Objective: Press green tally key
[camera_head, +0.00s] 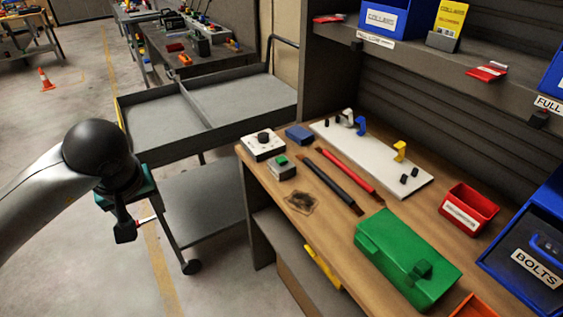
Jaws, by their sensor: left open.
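The green tally key (281,160) is a small green button on top of a grey box (282,169) near the left end of the wooden bench, in the head view. Nothing touches it. My left gripper (137,226) hangs at the left, over the floor beside the grey cart, well to the left of the key and apart from the bench. It is open and empty, and seen small and partly from behind. My right gripper is out of view.
A white box with a black knob (264,146) and a blue block (299,135) stand close to the key. A dark rod (333,184), a red rod (350,175) and a green case (390,260) lie to the right. A grey cart (170,148) stands left of the bench.

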